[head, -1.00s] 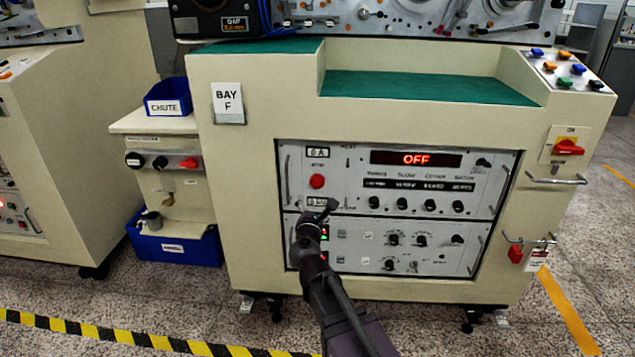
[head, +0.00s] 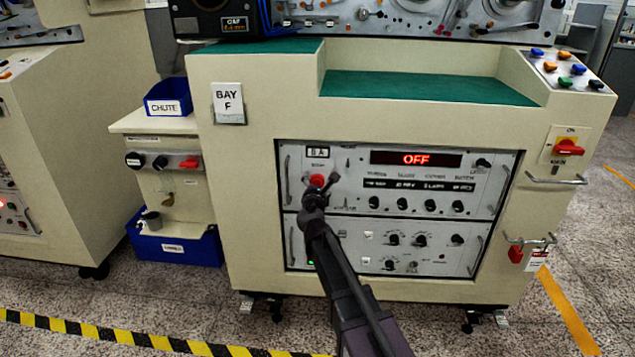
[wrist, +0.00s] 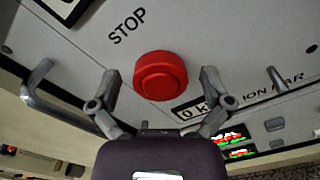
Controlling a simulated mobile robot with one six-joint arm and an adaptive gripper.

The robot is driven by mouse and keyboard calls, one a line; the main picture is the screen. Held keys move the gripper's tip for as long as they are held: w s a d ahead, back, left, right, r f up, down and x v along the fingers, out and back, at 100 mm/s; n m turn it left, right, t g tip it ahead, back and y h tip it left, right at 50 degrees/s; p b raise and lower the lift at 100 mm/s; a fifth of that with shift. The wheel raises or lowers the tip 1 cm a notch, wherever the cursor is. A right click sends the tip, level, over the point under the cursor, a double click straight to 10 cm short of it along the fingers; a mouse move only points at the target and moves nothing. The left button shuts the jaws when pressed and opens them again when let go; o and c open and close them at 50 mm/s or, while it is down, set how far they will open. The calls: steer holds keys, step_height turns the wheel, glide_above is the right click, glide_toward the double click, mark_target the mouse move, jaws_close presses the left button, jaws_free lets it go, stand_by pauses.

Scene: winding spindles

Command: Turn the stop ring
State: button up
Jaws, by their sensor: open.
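The stop ring is a round red knob (wrist: 160,75) on a grey panel, with the word STOP printed beside it in the wrist view. In the head view the red knob (head: 317,181) shows at the upper left of the panel, just above my gripper. My gripper (wrist: 158,88) is open, with one finger to the left of the knob and one to the right. The fingers look apart from the knob; how far they are from the panel I cannot tell. In the head view my gripper (head: 326,187) partly covers the panel below the knob.
The panel (head: 345,172) has a red OFF display (head: 416,159) and several black knobs to the right. A metal handle (wrist: 38,80) stands out left of my gripper in the wrist view. A lower panel (head: 450,258) with more knobs lies beneath.

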steer(key=shift+w, duration=0.25)
steer(key=shift+c, duration=0.2)
steer(key=c, duration=1.1)
steer(key=shift+m, duration=0.3)
steer(key=m, duration=1.1)
steer(key=shift+w, duration=0.1)
